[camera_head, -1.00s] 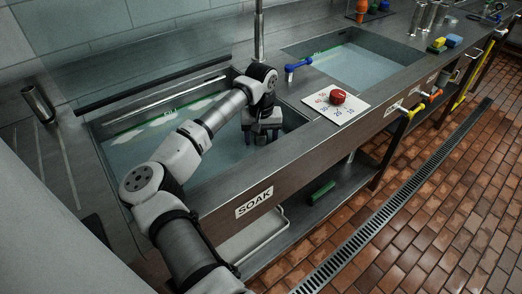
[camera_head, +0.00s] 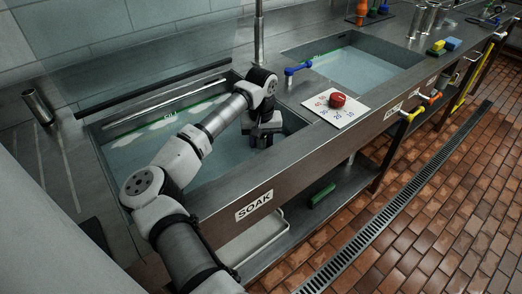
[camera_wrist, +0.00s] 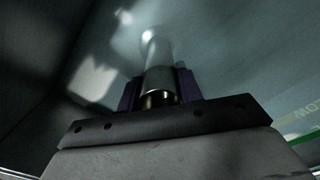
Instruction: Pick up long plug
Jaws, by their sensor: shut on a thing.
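My gripper (camera_head: 262,134) is down in the near-left sink basin, close to its right end. In the wrist view my gripper (camera_wrist: 159,92) is shut on a pale grey metal cylinder, the long plug (camera_wrist: 158,62). The plug stands between the two dark purple-tinted fingers and reaches away from the palm, with a darker brassy part at its base. In the head view the plug is hidden by the gripper and arm. I cannot tell whether the plug's far end touches the basin.
The basin's metal rim (camera_head: 292,108) and the front panel with the SOAK sign (camera_head: 254,204) lie close to my arm. A blue-handled tap (camera_head: 297,68) and a red knob (camera_head: 338,100) on a numbered plate sit to the right. A second water-filled basin (camera_head: 365,66) lies beyond.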

